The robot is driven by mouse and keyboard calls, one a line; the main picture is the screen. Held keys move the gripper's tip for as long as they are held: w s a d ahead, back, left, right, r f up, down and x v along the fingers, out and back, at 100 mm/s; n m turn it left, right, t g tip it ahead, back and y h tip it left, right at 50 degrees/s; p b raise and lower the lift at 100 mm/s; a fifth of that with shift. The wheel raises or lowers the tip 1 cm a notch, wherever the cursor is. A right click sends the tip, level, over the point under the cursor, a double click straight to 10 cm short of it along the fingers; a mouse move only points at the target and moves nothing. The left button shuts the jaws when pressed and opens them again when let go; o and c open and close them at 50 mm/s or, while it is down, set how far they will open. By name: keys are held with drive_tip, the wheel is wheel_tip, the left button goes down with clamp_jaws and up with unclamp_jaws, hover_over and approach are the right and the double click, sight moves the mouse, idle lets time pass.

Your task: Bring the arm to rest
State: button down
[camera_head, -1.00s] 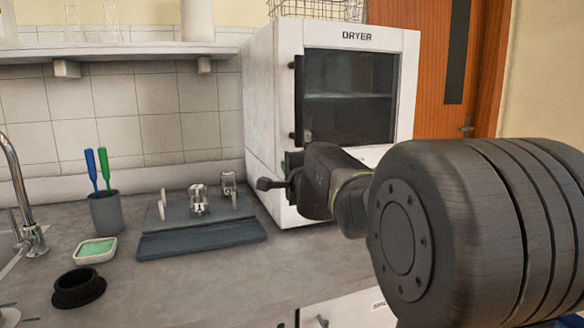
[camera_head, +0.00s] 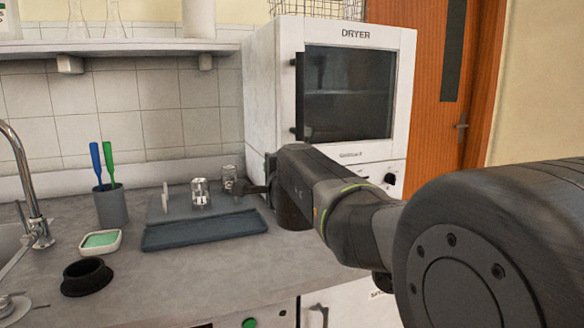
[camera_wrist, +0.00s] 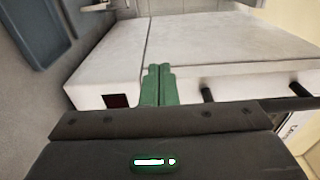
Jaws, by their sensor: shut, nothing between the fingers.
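My arm reaches in from the right of the head view, in front of the lower part of the dryer. My gripper (camera_head: 245,188) points left near the back right corner of the grey rack on the counter. In the wrist view the two green fingers (camera_wrist: 158,84) lie together with nothing between them, in front of the white dryer body. Whether the gripper touches the glassware behind it cannot be told.
The white dryer (camera_head: 268,120) stands at the back, its door shut. The grey rack (camera_head: 205,229) holds glass pieces. A cup (camera_head: 111,207) with blue and green tools, a green-topped dish (camera_head: 100,242) and a black ring (camera_head: 86,276) are at left.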

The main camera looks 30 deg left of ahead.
drive_tip(key=shift+s+a, duration=0.35)
drive_tip(key=shift+s, duration=0.35)
drive_tip(key=shift+s+a, duration=0.35)
drive_tip(key=shift+s, duration=0.35)
drive_tip(key=w+d, duration=0.2)
drive_tip(key=w, duration=0.8)
drive_tip(key=shift+w+d, duration=0.3)
drive_tip(key=shift+w, duration=0.1)
